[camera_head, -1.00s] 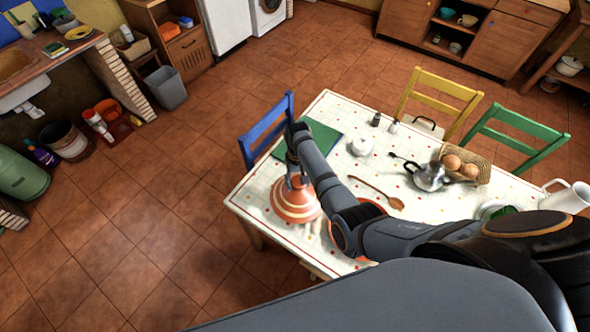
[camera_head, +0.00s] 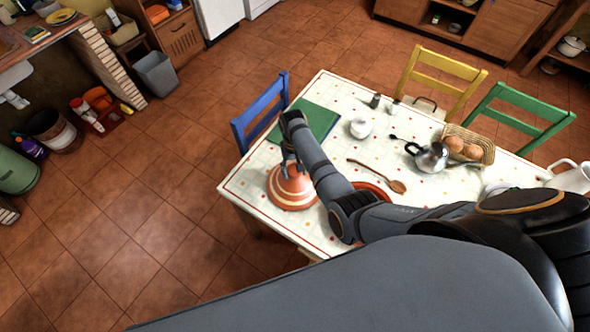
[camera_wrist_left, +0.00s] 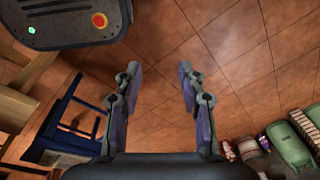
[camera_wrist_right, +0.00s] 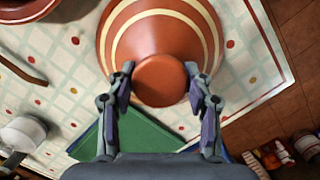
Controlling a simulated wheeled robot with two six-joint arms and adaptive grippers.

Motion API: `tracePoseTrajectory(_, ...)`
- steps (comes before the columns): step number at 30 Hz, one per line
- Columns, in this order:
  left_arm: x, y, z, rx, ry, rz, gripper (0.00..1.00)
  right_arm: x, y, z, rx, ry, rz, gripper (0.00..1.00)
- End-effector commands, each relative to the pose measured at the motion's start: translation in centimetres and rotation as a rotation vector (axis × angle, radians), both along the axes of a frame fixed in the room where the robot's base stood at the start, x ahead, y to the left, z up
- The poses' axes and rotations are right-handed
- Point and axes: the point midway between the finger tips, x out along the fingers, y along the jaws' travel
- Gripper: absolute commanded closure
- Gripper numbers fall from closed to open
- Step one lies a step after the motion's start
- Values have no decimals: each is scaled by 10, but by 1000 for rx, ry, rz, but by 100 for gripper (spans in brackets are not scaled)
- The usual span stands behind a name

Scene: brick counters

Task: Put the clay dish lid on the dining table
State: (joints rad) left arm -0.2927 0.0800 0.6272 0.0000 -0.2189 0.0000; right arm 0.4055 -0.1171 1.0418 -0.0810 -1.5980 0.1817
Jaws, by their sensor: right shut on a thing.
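The clay dish lid (camera_head: 291,190) is a terracotta cone with cream bands, at the left end of the dining table (camera_head: 245,180). My right gripper (camera_head: 290,160) is shut on the knob at its top. In the right wrist view, the fingers (camera_wrist_right: 160,84) stand on both sides of the round knob, and the lid (camera_wrist_right: 155,35) fills the upper middle. The lid looks upright at the tabletop; I cannot tell whether its rim touches the cloth. My left gripper (camera_wrist_left: 160,90) is open and empty above the tiled floor.
An orange-red dish (camera_head: 372,188) is partly hidden behind my right arm. A green board (camera_head: 308,120), a white pot (camera_head: 360,128), a wooden spoon (camera_head: 385,177), a metal kettle (camera_head: 430,157) and a bread basket (camera_head: 468,147) occupy the table. Blue (camera_head: 262,107), yellow and green chairs stand around it.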

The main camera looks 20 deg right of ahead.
Motion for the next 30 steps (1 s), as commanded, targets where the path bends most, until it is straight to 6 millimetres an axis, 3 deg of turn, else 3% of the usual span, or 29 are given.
tracePoseTrajectory(1,-4,0,-2,0,6,0,60,1,0,-1,0,-2,0,100)
tracePoseTrajectory(2,-7,0,-2,0,10,1,60,0,0,-2,0,-1,0,46)
tracePoseTrajectory(6,-12,0,-2,1,18,0,60,0,0,-1,0,-1,0,27)
tracePoseTrajectory(15,-12,0,-1,1,18,0,60,0,0,-1,0,-1,0,26)
tracePoseTrajectory(19,-11,0,-1,1,17,0,60,3,0,10,0,-4,0,26)
tracePoseTrajectory(30,-10,0,-11,0,15,1,60,15,-2,92,0,-4,-1,26)
